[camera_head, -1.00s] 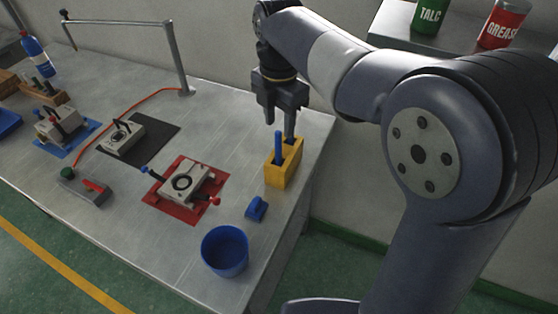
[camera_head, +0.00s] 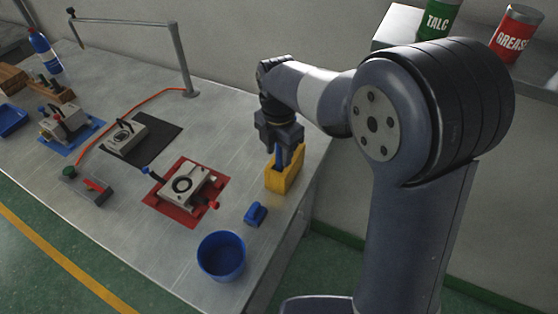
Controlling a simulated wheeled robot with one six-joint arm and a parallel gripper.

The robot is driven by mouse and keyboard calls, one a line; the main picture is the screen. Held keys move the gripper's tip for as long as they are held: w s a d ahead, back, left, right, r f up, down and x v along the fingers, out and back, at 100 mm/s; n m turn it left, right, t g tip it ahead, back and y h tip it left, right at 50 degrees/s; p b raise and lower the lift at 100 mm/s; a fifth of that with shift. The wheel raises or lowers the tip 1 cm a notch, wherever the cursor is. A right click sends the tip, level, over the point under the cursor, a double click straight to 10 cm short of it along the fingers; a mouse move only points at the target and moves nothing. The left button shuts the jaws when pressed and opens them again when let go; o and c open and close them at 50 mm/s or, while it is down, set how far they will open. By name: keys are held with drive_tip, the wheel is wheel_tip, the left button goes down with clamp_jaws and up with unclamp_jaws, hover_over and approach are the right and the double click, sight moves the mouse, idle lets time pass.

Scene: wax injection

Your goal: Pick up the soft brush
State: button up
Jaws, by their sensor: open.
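A yellow holder (camera_head: 284,181) stands upright near the right edge of the metal table. A blue handle (camera_head: 279,156), likely the soft brush, sticks up out of it; its lower part is hidden inside the holder. My gripper (camera_head: 284,162) points down at the top of the holder, with its fingers open around or beside the blue handle. From this angle I cannot tell whether the fingers touch it.
A small blue object (camera_head: 255,214) and a blue cup (camera_head: 222,256) stand in front of the holder. A mold (camera_head: 186,185) lies on a red mat (camera_head: 160,208) to the left. Talc (camera_head: 437,20) and grease (camera_head: 516,34) cans stand on a shelf behind my arm.

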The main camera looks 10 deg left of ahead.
clamp_jaws()
idle(0.3)
drive_tip(key=shift+r, duration=0.1)
